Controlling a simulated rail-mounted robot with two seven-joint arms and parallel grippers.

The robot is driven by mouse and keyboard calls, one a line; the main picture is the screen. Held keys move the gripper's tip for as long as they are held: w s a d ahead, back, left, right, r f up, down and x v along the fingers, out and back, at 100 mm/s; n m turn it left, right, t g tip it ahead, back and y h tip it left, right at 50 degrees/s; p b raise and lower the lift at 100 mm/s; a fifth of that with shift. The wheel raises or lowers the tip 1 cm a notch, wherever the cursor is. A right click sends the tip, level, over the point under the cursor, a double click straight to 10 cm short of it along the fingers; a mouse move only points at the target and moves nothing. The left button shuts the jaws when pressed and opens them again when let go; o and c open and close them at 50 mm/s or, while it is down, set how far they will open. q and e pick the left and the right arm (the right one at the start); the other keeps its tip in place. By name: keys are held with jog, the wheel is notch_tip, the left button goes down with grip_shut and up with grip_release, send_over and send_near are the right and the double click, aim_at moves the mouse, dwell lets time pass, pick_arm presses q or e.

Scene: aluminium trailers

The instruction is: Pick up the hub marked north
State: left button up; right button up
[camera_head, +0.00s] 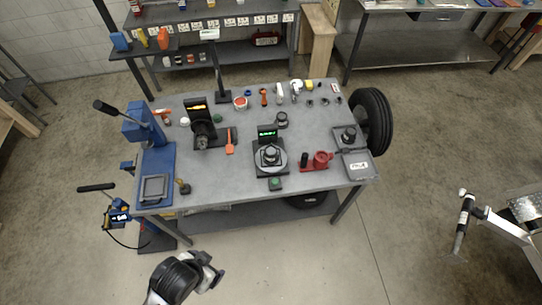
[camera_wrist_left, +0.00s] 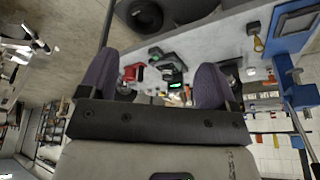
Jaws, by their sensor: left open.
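Several dark hub-like parts stand on the grey workbench (camera_head: 235,180) in the head view. One sits on a round plate (camera_head: 270,155) in front of a green display. Another rests on a grey block (camera_head: 348,135) at the right end, beside a white label (camera_head: 358,166). A third dark part (camera_head: 201,132) is on a stand at the left. I cannot read a north mark on any of them. My left gripper (camera_head: 210,272) is below the bench's front edge, apart from everything. Its fingers (camera_wrist_left: 158,65) are open and empty in the left wrist view.
A blue press (camera_head: 140,125) stands at the bench's left end. A red fixture (camera_head: 320,160) and an orange tool (camera_head: 230,143) lie on the bench. A black tyre (camera_head: 373,120) stands behind its right end.

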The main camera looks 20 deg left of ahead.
pick_arm(q)
jog(key=shift+o, duration=0.6)
